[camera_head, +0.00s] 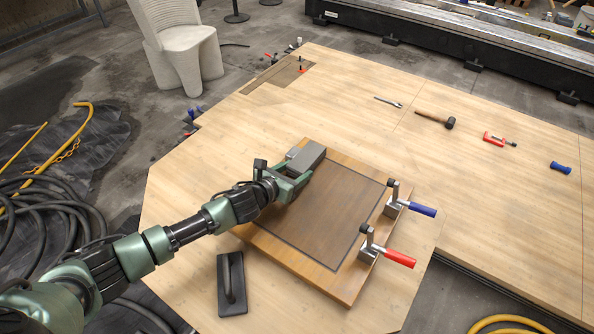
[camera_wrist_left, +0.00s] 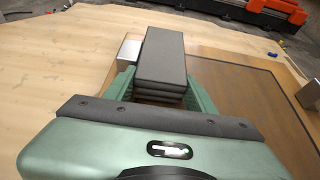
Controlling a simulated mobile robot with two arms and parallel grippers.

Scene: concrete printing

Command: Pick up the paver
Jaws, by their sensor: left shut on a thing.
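The paver (camera_head: 306,158) is a grey rectangular block at the far left corner of a framed wooden board (camera_head: 350,185). In the left wrist view the paver (camera_wrist_left: 164,52) shows a smooth flat top and layered, ribbed sides. My left gripper (camera_head: 291,180) reaches in from the left and is shut on the paver's near end. In the left wrist view its green fingers (camera_wrist_left: 160,90) stand on either side of the paver. I cannot tell whether the paver touches the board beneath. My right gripper is in neither view.
A blue-handled clamp (camera_head: 420,209) and a red-handled clamp (camera_head: 399,257) sit on the board's right edge. A black float (camera_head: 231,284) lies at the table's front. A mallet (camera_head: 435,119) lies farther back. The wooden table (camera_head: 480,190) has clear room to the right.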

